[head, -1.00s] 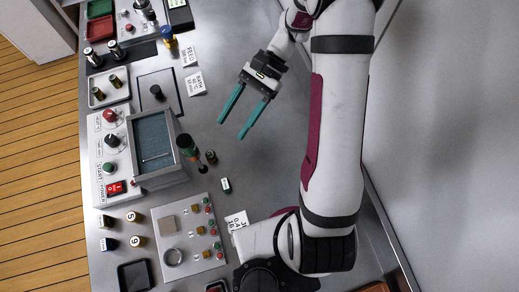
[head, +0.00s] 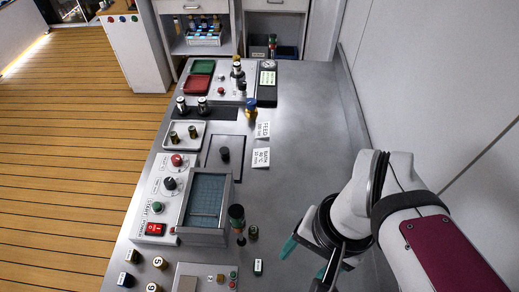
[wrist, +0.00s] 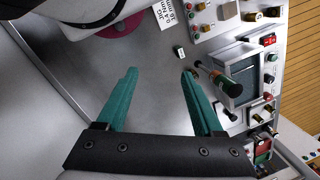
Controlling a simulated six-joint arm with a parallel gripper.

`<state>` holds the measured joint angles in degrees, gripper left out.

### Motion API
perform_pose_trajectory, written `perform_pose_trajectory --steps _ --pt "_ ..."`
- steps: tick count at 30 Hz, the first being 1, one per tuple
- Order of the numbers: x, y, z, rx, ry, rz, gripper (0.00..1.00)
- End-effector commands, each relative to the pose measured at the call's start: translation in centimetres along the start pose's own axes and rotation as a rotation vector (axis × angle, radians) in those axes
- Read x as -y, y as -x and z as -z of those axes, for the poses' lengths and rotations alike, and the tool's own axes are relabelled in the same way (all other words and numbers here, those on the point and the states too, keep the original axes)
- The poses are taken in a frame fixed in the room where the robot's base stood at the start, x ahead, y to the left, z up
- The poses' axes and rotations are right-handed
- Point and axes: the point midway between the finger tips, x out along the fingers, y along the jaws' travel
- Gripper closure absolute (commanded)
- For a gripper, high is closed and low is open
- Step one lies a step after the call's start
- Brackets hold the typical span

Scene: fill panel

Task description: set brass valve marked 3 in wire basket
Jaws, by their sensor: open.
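My gripper (head: 305,260) is open and empty over the bare bench, right of the mesh-lined box; its teal fingers show apart in the wrist view (wrist: 158,72). The grey box with a blue-green mesh inside (head: 207,197) may be the wire basket. Brass-topped pieces marked 5 (head: 159,262) and 9 (head: 153,287) stand at the lower left. Two brass pieces (head: 174,137) (head: 193,132) stand in a white tray. Another dark brass piece (head: 253,232) stands beside a green-handled tool. I cannot read a 3 on any piece.
The green-handled tool (head: 237,220) stands upright at the box's right corner. A small white-and-dark piece (head: 258,267) lies on the bench left of my gripper. The wall (head: 420,90) bounds the right; the middle right of the bench is clear.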

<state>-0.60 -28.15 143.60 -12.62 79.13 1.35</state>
Motion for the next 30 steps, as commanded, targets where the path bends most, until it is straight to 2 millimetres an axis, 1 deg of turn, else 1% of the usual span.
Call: perform_pose_trajectory --steps 2,3,5,6,9,12,15,17,19,20,24,27,30 --pt "2.4 0.5 2.6 0.043 0.016 -0.026 0.31" --pt "4.1 0.5 4.3 0.066 0.025 -0.041 0.31" --pt "6.8 -0.1 6.7 0.097 0.037 -0.066 0.31" --pt "8.4 -0.9 8.1 0.116 0.044 -0.082 0.31" --pt "11.8 -3.2 10.6 0.150 0.058 -0.115 0.31" --pt "13.6 -4.8 11.8 0.167 0.065 -0.134 0.31" --pt "14.1 -5.3 12.1 0.170 0.065 -0.138 0.31" --pt "14.1 -5.3 12.1 0.170 0.065 -0.137 0.31" --pt "13.9 -6.0 11.9 0.172 0.065 -0.139 0.31" --pt "13.8 -6.6 11.8 0.173 0.065 -0.139 0.31" --pt "13.2 -10.7 11.0 0.175 0.066 -0.142 0.31" --pt "12.8 -13.2 10.6 0.174 0.064 -0.140 0.31" --pt "12.6 -14.9 10.4 0.172 0.065 -0.139 0.31"
